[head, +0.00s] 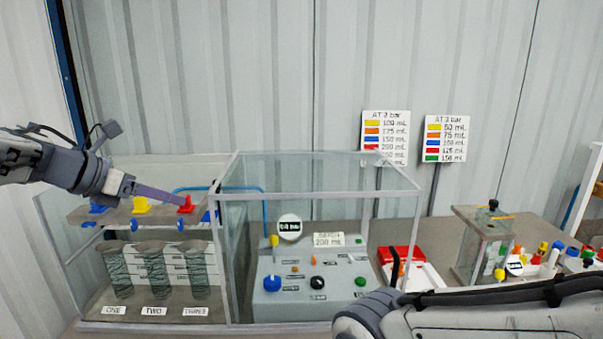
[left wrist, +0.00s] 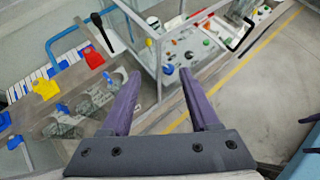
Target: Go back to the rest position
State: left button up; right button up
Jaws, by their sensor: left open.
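My left gripper (head: 178,198) is in the head view at the left, above the shelf (head: 75,214) with the blue (head: 97,208), yellow (head: 141,205) and red (head: 186,204) pieces. Its purple fingers reach right and overlap the red piece in the picture; I cannot tell whether they touch it. In the left wrist view the gripper (left wrist: 160,73) is open, with two purple fingers apart and nothing between them. The yellow piece (left wrist: 46,88) and red piece (left wrist: 94,58) show left of the fingers there. My right arm crosses the lower right of the head view; its gripper is hidden.
Three glass cylinders (head: 159,272) stand under the shelf. A clear-walled box (head: 322,193) encloses a control panel (head: 337,290) in the middle. A red-and-white case (head: 401,255), a clear stand (head: 480,245) and several coloured parts (head: 558,250) lie to the right.

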pick_arm(q)
jog(key=w+d+r+n+t, duration=0.4)
jog(key=w+d+n+t, duration=0.15)
jog(key=d+n, duration=0.45)
jog(key=s+d+f+n+y, duration=0.1)
jog(key=d+f+n+y, duration=0.25)
jog(key=n, duration=0.45)
jog(key=s+d+f+n+g+y, duration=0.1)
jog(key=s+d+f+n+g, duration=0.2)
jog(key=s+f+n, duration=0.25)
jog(key=s+d+f+n+g+y, duration=0.1)
jog(key=s+d+f+n+g, duration=0.15)
jog(key=s+f+n, duration=0.35)
jog(key=s+d+f+n+g, duration=0.1)
jog(key=s+f+g, duration=0.3)
jog(key=s, duration=0.7)
jog(key=s+d+f+n+g, duration=0.2)
jog(key=s+f+n+g, duration=0.2)
jog(key=s, duration=0.8)
notch_tip(320, 180, down, 2)
jog(key=shift+f+g, duration=0.25)
jog(key=shift+g, duration=0.15)
jog(key=shift+n, duration=0.25)
